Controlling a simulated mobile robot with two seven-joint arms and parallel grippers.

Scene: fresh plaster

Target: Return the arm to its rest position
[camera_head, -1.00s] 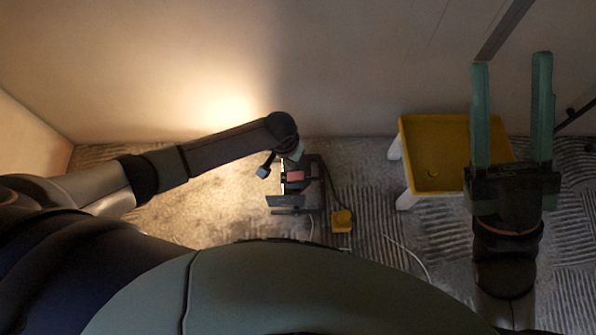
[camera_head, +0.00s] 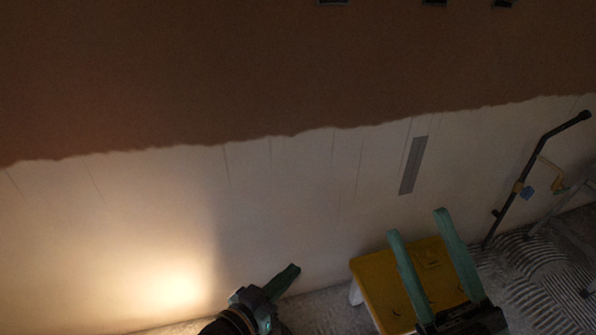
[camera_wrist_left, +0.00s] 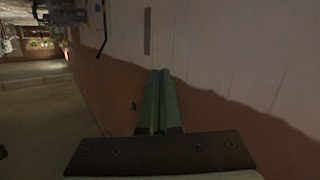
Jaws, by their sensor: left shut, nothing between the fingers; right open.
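My left gripper (camera_head: 280,283) is at the bottom of the head view, in front of the pale lower wall. Its green fingers are together with nothing between them, and they also show shut in the left wrist view (camera_wrist_left: 160,85). My right gripper (camera_head: 420,222) is at the lower right of the head view. Its two green fingers stand apart and are empty, in front of a yellow-topped stool or tray (camera_head: 375,283). Most of both arms is out of the head view.
The wall is brown plaster (camera_head: 250,70) above and pale (camera_head: 120,210) below, with a grey strip (camera_head: 413,165) on it. A dark pole-like tool (camera_head: 520,180) leans at the right. Grey ridged floor (camera_head: 530,265) shows at the lower right.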

